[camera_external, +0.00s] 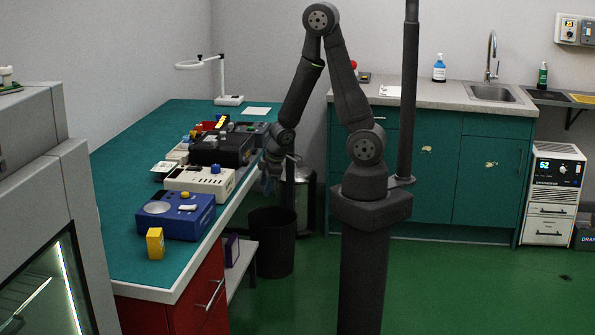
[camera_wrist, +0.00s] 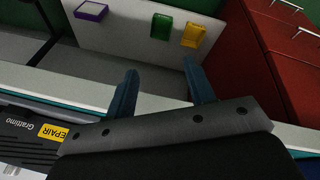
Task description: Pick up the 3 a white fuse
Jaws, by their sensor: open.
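My gripper (camera_external: 268,172) hangs just off the right edge of the bench in the external view. In the wrist view my gripper (camera_wrist: 165,86) shows two blue-grey fingers spread apart with nothing between them. I cannot make out a fuse marked 3 A for sure in either view. A small white piece (camera_external: 187,208) lies on top of the blue device (camera_external: 176,222) on the bench; it is too small to identify. The blue device is nearer the camera than my gripper and apart from it.
The teal bench (camera_external: 125,165) also holds a white device (camera_external: 200,181), a black device (camera_external: 221,150), a yellow box (camera_external: 155,243) and a lamp (camera_external: 228,99). Below the edge are a shelf (camera_wrist: 125,45) with purple, green and yellow bins, red drawers (camera_wrist: 285,60) and a black bin (camera_external: 272,243).

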